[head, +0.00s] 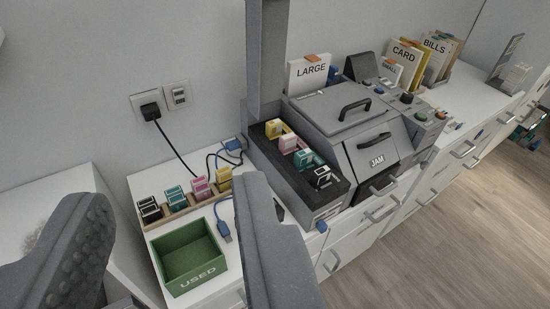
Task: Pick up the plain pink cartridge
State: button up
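One pink cartridge (200,188) stands in a small wooden rack (180,220) on the white desk, between a teal cartridge (176,196) and a yellow cartridge (224,178). A second pink cartridge (289,143) sits in the dark tray of the grey machine, between yellow and teal ones. Both pink ones show some pale areas; I cannot tell which is plain. My gripper (172,197) is wide open and empty. Its fingers are large in the foreground, left and right of the rack in the picture, with the cartridges farther away.
A green bin marked USED (194,282) stands in front of the rack. A blue-ended cable (223,228) lies right of the bin. The grey machine (345,128) with a JAM lid and an upright grey post (266,60) stands to the right. A black plug (151,111) is in the wall.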

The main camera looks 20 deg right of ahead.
aim_at(288, 143)
jog(key=z, duration=0.15)
jog(key=i, duration=0.95)
jog(key=u, duration=0.1)
